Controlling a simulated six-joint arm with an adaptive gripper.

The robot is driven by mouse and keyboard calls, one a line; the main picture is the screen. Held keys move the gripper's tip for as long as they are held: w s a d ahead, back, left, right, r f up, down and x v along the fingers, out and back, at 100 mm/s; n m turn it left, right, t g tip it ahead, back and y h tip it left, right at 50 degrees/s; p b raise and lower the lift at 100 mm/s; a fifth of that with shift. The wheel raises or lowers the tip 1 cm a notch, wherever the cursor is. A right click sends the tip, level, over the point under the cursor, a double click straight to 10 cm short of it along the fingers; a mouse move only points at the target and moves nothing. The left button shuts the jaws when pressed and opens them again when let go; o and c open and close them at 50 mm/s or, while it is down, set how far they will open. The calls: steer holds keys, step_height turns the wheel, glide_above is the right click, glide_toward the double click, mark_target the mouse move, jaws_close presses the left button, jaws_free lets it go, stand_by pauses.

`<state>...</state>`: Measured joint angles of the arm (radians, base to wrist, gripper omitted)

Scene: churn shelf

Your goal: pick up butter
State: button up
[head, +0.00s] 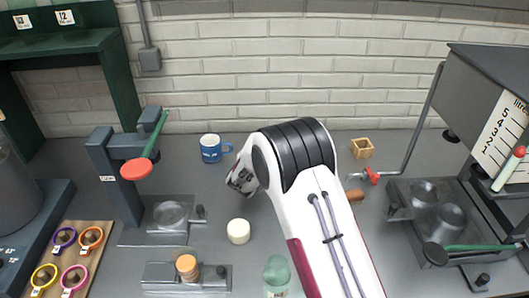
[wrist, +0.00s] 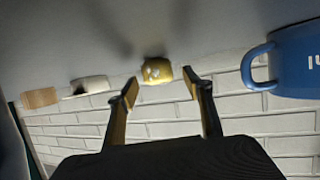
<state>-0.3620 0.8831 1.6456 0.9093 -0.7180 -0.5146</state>
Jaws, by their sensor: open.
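A small yellow, rounded lump with a pale pattern on its face, which looks like the butter (wrist: 157,70), shows in the wrist view, where the picture is upside down. My gripper (wrist: 161,84) is open, and the lump appears between its two fingertips; I cannot tell how far beyond them it lies. Nothing is held. In the head view my gripper (head: 242,180) is at the left end of my arm, low over the counter just in front of the blue mug, with its fingers mostly hidden. The yellow lump is hidden behind my arm there.
The blue mug (head: 211,148) stands near the brick wall, close to my gripper. A cream cylinder (head: 238,231) stands in front. A green-handled press (head: 140,165) is at left.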

steer(key=shift+w, duration=0.2)
stand_by(0.4)
steer(key=c, duration=1.2)
step_height(320, 180, up, 10)
stand_by(0.5)
